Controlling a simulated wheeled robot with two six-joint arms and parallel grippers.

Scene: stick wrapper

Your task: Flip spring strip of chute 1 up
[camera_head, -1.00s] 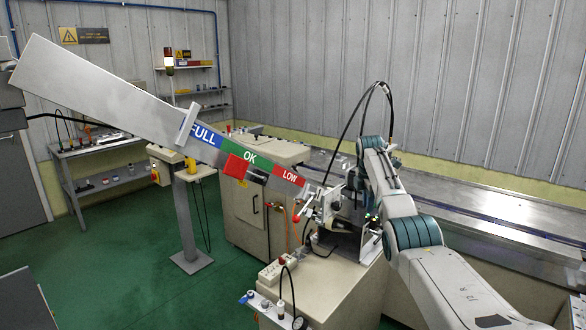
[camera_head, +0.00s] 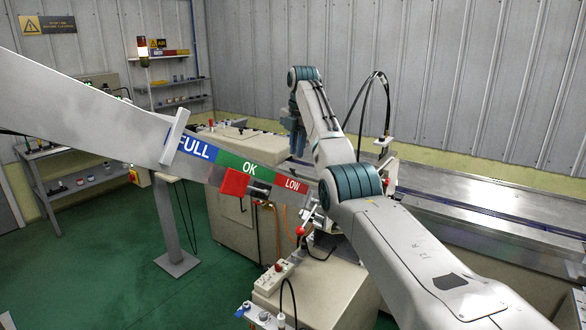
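The long sloping metal chute (camera_head: 90,110) runs from the upper left down to the centre, with blue FULL, green OK and red LOW labels. A pale bar (camera_head: 175,137) stands across it at FULL. A red block (camera_head: 234,183) sits on its side near OK. I cannot make out for certain which part is the spring strip. My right gripper (camera_head: 297,148) points down behind the chute's lower part, above the machine cabinet. Its fingers are small and dark, and their opening cannot be read. My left gripper is not in view.
A machine cabinet (camera_head: 235,215) stands under the chute, and a grey support post (camera_head: 166,220) to its left. A long metal conveyor bed (camera_head: 480,215) runs along the right. Black cables (camera_head: 362,115) loop up behind my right arm. The green floor at left is mostly clear.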

